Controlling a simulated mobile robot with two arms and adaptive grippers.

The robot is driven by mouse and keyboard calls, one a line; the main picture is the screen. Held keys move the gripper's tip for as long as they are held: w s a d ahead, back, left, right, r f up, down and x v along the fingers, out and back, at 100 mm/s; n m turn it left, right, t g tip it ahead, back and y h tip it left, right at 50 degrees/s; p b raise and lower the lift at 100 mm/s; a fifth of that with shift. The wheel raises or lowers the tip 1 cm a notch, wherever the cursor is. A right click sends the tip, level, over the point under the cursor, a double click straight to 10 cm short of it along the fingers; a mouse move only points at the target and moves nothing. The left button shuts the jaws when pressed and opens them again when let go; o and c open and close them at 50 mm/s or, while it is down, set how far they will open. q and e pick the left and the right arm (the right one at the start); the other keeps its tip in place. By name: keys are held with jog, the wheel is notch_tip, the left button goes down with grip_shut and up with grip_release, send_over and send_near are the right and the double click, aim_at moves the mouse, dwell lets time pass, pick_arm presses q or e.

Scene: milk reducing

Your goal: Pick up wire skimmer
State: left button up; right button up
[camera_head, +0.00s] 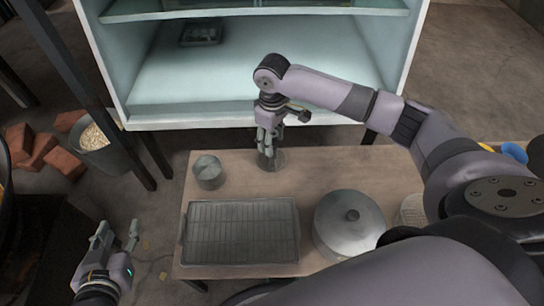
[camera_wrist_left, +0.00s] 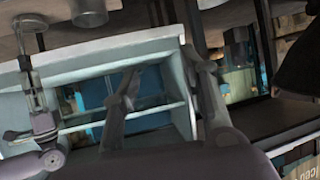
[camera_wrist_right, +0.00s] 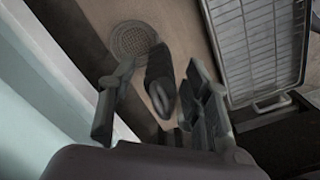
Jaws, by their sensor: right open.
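My right gripper (camera_head: 268,148) points down at the far edge of the wooden table with its fingers apart. A small dark, see-through upright object (camera_head: 272,161) stands below it. In the right wrist view this dark object (camera_wrist_right: 160,85) shows between the open fingers (camera_wrist_right: 160,115), with a lighter oval on it. I cannot tell whether it is the wire skimmer or whether the fingers touch it. A round grey container (camera_head: 209,172) to its left shows a mesh-like round surface (camera_wrist_right: 133,40) in the right wrist view. My left gripper (camera_head: 116,235) is open and empty, left of the table.
A wire rack tray (camera_head: 241,204) and a lidded pot (camera_head: 350,222) stand on the wooden table (camera_head: 310,165). A white open cabinet (camera_head: 245,75) stands behind. Bricks (camera_head: 40,150) and a bucket (camera_head: 100,150) lie at left. The table's far middle is mostly free.

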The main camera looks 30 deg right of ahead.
notch_tip(320, 180, down, 3)
jog(key=shift+r+b, duration=0.15)
jog(key=shift+b, duration=0.4)
pick_arm(q)
notch_tip(320, 180, up, 6)
jog(key=w+d+t+h, duration=0.1)
jog(key=w+t, duration=0.1)
jog(key=t, duration=0.1)
jog(key=shift+w+d+t, duration=0.3)
jog(key=shift+w, duration=0.1)
pick_arm(e)
jog(key=shift+c, duration=0.5)
grip_shut()
